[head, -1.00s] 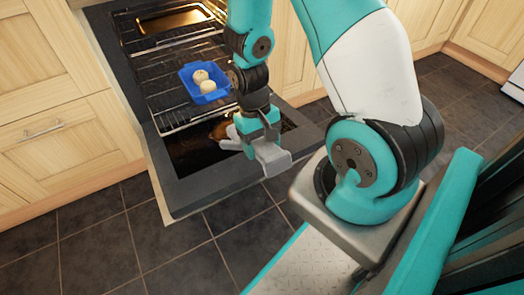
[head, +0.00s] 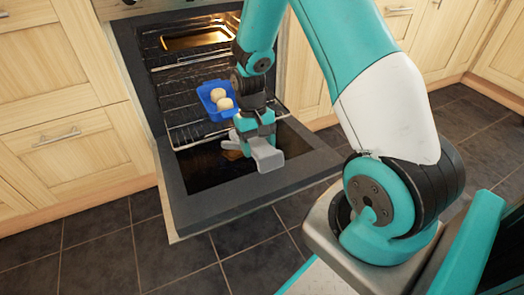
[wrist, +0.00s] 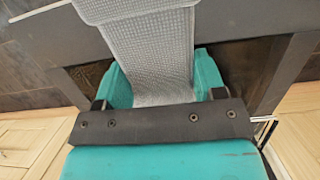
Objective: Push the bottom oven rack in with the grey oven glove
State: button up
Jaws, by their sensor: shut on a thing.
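My gripper (head: 254,126) is shut on the grey oven glove (head: 266,154), which hangs over the open oven door. In the wrist view, the woven glove (wrist: 150,55) sits between the teal jaws (wrist: 160,80). The bottom oven rack (head: 190,130) is pulled out above the door. A blue dish (head: 208,102) with two pale round buns (head: 221,98) stands on it. My gripper is by the rack's front right part and hides some of it. I cannot tell whether the glove touches the rack.
The dark oven door (head: 250,196) lies open and flat in front of the oven. A gold-coloured tray (head: 196,38) is higher inside the oven. Wooden cabinets (head: 62,130) stand on both sides. Dark floor tiles (head: 105,255) in front are clear.

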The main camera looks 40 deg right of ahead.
jog(key=shift+w, duration=0.15)
jog(key=shift+w+d+p, duration=0.35)
jog(key=shift+w, duration=0.8)
jog(key=shift+w+d+p, duration=0.3)
jog(key=shift+w+d, duration=0.05)
jog(key=shift+w, duration=0.75)
jog(key=shift+w+d+p, duration=0.35)
jog(key=shift+w, duration=0.8)
jog(key=shift+w+d, duration=0.25)
jog(key=shift+w, duration=0.65)
jog(key=shift+w+d+p, duration=0.1)
jog(key=shift+w+d, duration=0.15)
jog(key=shift+w, duration=0.55)
jog(key=shift+w+d+p, duration=0.1)
jog(key=shift+w+d, duration=0.1)
jog(key=shift+w, duration=0.65)
jog(key=shift+w+d+p, duration=0.1)
jog(key=shift+w+d, duration=0.15)
jog(key=shift+w, duration=0.55)
